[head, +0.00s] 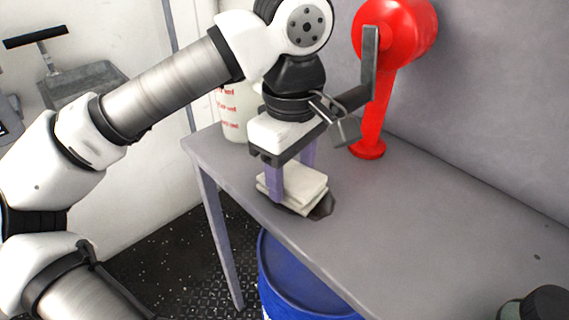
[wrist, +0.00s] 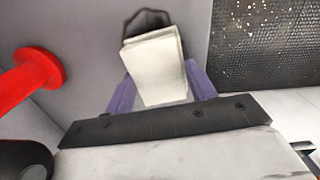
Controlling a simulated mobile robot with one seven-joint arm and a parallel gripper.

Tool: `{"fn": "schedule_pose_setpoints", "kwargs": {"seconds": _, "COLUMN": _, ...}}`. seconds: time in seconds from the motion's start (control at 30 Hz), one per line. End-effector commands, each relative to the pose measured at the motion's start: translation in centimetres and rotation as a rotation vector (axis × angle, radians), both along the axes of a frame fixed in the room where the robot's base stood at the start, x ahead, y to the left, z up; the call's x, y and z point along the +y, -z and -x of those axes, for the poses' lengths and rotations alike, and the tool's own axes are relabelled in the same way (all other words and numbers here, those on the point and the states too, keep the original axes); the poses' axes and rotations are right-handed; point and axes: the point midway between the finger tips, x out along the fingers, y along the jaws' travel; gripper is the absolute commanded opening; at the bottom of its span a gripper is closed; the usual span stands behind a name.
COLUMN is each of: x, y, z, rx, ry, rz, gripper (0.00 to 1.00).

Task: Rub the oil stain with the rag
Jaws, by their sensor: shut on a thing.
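The rag (head: 294,184) is a folded, off-white cloth pad at the table's left part. My gripper (head: 291,182) points down over it with its two purple fingers shut on the rag's sides. The wrist view also shows the rag (wrist: 157,68) between the fingers. The oil stain (head: 321,207) is a dark patch on the grey tabletop; the rag covers part of it, and its edge shows at the rag's right and front. In the wrist view the stain (wrist: 147,20) shows beyond the rag's far end. The rag appears to rest on the stain.
The grey table (head: 430,225) is clear to the right of the rag. A red stand (head: 372,115) with a round head rises behind my gripper. A white container with red print (head: 233,112) is at the back left. A blue drum (head: 300,280) stands below the table's front edge.

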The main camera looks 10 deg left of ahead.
Motion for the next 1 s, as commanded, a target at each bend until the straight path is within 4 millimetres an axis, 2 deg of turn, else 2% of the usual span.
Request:
{"fn": "schedule_pose_setpoints", "kwargs": {"seconds": 0.03, "x": -2.2, "y": 0.7, "z": 1.7, "rx": 0.006, "ry": 0.126, "rz": -0.016, "gripper": 0.37}}
{"fn": "schedule_pose_setpoints", "kwargs": {"seconds": 0.17, "x": -1.9, "y": 0.7, "z": 1.5, "rx": 0.006, "ry": 0.125, "rz": -0.016, "gripper": 0.37}}
{"fn": "schedule_pose_setpoints", "kwargs": {"seconds": 0.5, "x": 0.4, "y": 0.5, "z": -0.1, "rx": 0.005, "ry": 0.125, "rz": -0.015, "gripper": 0.37}}
{"fn": "schedule_pose_setpoints", "kwargs": {"seconds": 0.77, "x": 1.5, "y": 0.5, "z": -0.8, "rx": 0.006, "ry": 0.125, "rz": -0.013, "gripper": 0.37}}
{"fn": "schedule_pose_setpoints", "kwargs": {"seconds": 1.0, "x": 3.4, "y": 0.7, "z": -2.1, "rx": 0.009, "ry": 0.119, "rz": -0.014, "gripper": 0.37}}
